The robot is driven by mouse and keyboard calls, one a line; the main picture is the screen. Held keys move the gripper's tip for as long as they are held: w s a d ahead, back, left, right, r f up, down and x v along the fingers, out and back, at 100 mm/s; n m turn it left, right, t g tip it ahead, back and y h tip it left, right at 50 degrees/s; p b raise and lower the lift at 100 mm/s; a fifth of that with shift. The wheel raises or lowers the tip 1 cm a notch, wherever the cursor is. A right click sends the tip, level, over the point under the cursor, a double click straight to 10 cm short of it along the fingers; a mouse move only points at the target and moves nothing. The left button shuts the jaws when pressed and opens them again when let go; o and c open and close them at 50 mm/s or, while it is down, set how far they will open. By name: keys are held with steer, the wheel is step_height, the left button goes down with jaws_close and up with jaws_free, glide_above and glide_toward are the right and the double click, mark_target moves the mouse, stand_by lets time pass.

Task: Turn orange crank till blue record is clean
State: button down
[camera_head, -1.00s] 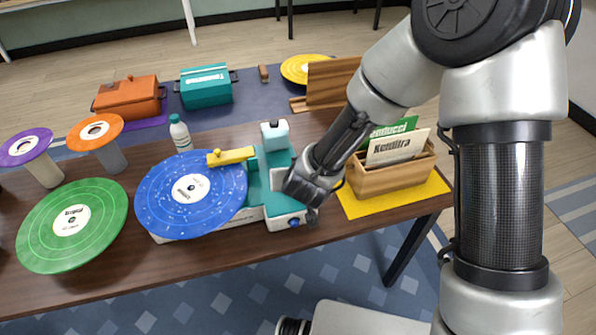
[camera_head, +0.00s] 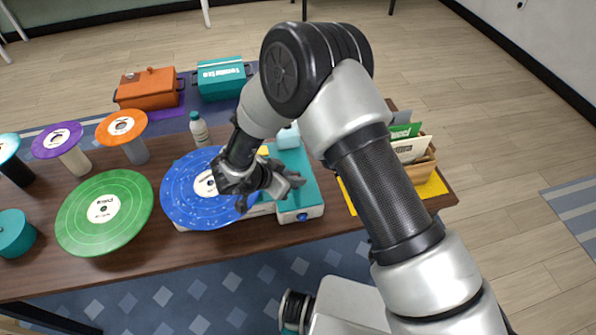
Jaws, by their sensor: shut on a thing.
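The blue record (camera_head: 185,190) lies flat on the teal and white machine (camera_head: 300,200), its right part hidden behind my gripper. A bit of the yellow arm (camera_head: 263,150) shows behind my wrist.
A green record (camera_head: 80,226) lies to the left. A white bottle (camera_head: 199,128) stands behind the blue record. Orange (camera_head: 122,126) and purple (camera_head: 57,140) discs stand on posts at left. A wooden record crate (camera_head: 422,171) stands at right, partly behind my arm.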

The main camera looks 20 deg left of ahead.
steer(key=shift+a+m+g+h+p, duration=0.4)
steer(key=shift+m+h, duration=0.2)
steer(key=shift+m, duration=0.3)
steer(key=c, duration=1.7)
jaws_free()
steer(key=v, duration=1.7)
steer(key=shift+a+r+b, duration=0.1)
steer(key=shift+a+b, duration=0.1)
steer(key=shift+b, duration=0.1)
